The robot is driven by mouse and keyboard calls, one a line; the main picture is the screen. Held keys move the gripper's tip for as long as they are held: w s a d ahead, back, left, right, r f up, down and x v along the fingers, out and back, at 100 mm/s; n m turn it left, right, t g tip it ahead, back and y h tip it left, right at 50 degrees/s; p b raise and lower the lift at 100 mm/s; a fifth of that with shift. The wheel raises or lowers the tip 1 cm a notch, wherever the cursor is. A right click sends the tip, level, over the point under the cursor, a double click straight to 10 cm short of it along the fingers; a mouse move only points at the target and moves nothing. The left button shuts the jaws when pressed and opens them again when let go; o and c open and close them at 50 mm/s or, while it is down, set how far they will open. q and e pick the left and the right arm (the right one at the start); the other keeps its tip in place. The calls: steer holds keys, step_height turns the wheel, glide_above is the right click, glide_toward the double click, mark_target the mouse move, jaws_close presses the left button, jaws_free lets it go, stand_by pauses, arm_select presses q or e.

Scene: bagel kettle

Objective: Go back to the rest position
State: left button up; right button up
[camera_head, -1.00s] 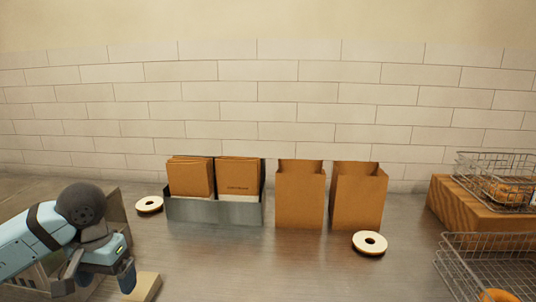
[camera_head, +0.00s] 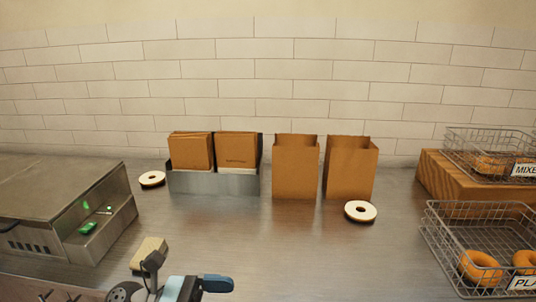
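My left gripper (camera_head: 185,285) shows at the bottom edge, left of centre, low over the front of the counter. It is partly cut off by the frame, and I cannot tell whether its fingers are open or shut. No object is visible in it. My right gripper is out of view. Two open brown paper bags (camera_head: 296,168) (camera_head: 350,168) stand upright on the counter. One pale bagel half (camera_head: 360,204) lies in front of the right bag, and another (camera_head: 152,174) lies left of the grey bag holder (camera_head: 213,184).
A metal machine (camera_head: 62,200) with green lights stands at the left. A small beige block (camera_head: 149,247) lies by my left gripper. At the right are a wire basket (camera_head: 430,235) with bagels and another basket (camera_head: 460,142) on a wooden block (camera_head: 440,178). The middle counter is clear.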

arm_select(q)
steer(key=w+a+f+n+t+y, duration=0.1)
steer(key=a+f+n+t+y, duration=0.3)
steer(key=n+t, duration=1)
steer(key=w+a+f+n+t+y, duration=0.2)
steer(key=f+n+t+y, duration=0.3)
steer(key=n, duration=1.6)
steer(key=s+a+f+n+g+y, duration=0.25)
steer(key=s+f+n, duration=0.35)
steer(key=f+n, duration=0.35)
steer(key=s+a+f+n+g+y, duration=0.1)
steer(key=s+f+n+g+y, duration=0.4)
steer(key=f+n, duration=0.45)
step_height(320, 180, up, 14)
steer(key=s+a+m+t+p, duration=0.1)
steer(key=s+p, duration=0.1)
steer(key=p, duration=1.6)
steer(key=shift+s+a+f+h+p, duration=0.15)
steer(key=shift+a+h+p, duration=0.15)
steer(key=shift+h, duration=0.05)
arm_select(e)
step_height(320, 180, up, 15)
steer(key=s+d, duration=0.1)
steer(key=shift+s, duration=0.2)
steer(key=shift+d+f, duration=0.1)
